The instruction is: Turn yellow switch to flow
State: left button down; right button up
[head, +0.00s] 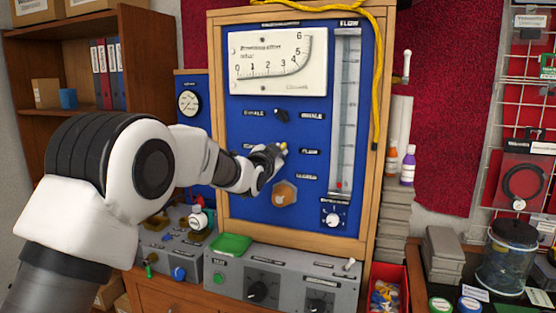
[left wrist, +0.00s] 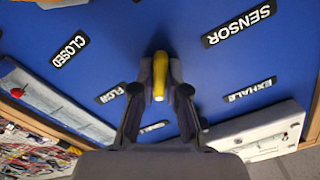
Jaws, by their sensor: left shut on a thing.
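The yellow switch (left wrist: 159,78) is a slim yellow handle on the blue panel (head: 232,212). In the left wrist view it stands between the two dark fingers of my left gripper (left wrist: 160,88), which is shut on it. In the head view only a bit of yellow (head: 284,146) shows at the fingertips of the gripper (head: 277,152). The FLOW label (head: 309,151) is just right of the gripper in the head view. The wrist view also shows the labels CLOSED (left wrist: 69,51) and SENSOR (left wrist: 239,27). The switch's base is hidden, and its exact setting is unclear. My right gripper is out of view.
A black switch (head: 281,115) sits above the gripper and a hexagonal brass-coloured part (head: 284,192) below. A grey control box (head: 230,284) stands below the panel.

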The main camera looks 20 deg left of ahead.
pick_arm(q)
jog(key=shift+r+m+b, duration=0.1)
jog(key=shift+m+b, duration=0.25)
jog(key=shift+m, duration=0.55)
jog(key=c, duration=1.2)
grip_release()
jog(key=shift+d, duration=0.1)
jog(key=shift+s, duration=0.1)
jog(key=s, duration=1.2)
jog(key=shift+a, duration=0.25)
